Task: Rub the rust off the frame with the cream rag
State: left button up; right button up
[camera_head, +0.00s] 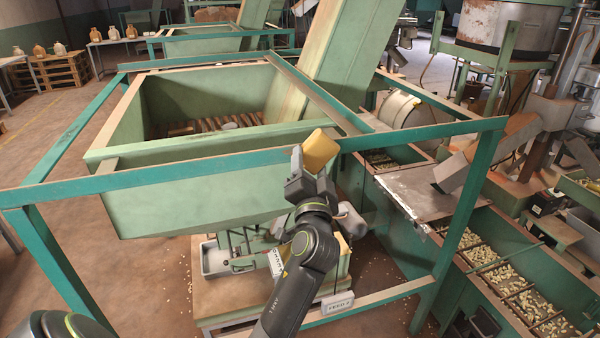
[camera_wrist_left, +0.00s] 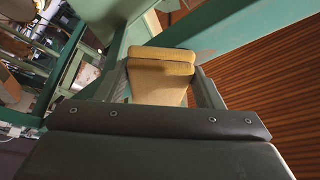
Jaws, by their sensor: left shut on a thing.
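The cream rag (camera_head: 320,150), a folded yellowish pad, is held at the front rail of the green frame (camera_head: 200,172) around the hopper. My left gripper (camera_head: 309,165) is shut on it. In the left wrist view the rag (camera_wrist_left: 160,80) sits between the two fingers, with the green rail (camera_wrist_left: 235,35) close beyond it. I cannot tell whether the rag touches the rail. I see no clear rust patch on the front rail; the part behind the rag and gripper is hidden. My right gripper is not in view.
The green hopper (camera_head: 180,195) stands inside the frame, with a slanted chute (camera_head: 350,50) above it. Troughs of nuts (camera_head: 515,290) and a metal plate (camera_head: 415,190) lie to the right. A frame post (camera_head: 465,215) stands right of my arm. Open floor (camera_head: 60,240) lies left.

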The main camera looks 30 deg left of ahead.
aim_at(325, 161)
pick_arm(q)
jog(key=shift+w+d+r+b, duration=0.15)
jog(key=shift+w+d+b, duration=0.5)
jog(key=shift+w+d, duration=0.55)
jog(key=shift+s+a+p, duration=0.85)
jog(key=shift+s+a, duration=0.75)
jog(key=shift+s, duration=0.05)
jog(key=shift+s+a+p, duration=0.7)
jog(key=shift+s+a, duration=1.2)
jog(key=shift+s, duration=0.3)
jog(key=shift+s+d+f, duration=0.2)
jog(key=shift+s+d, duration=0.25)
jog(key=shift+s+d+r, duration=0.1)
jog(key=shift+s+d, duration=0.65)
jog(key=shift+d, duration=0.15)
jog(key=shift+s+d, duration=0.7)
jog(key=shift+d, duration=0.2)
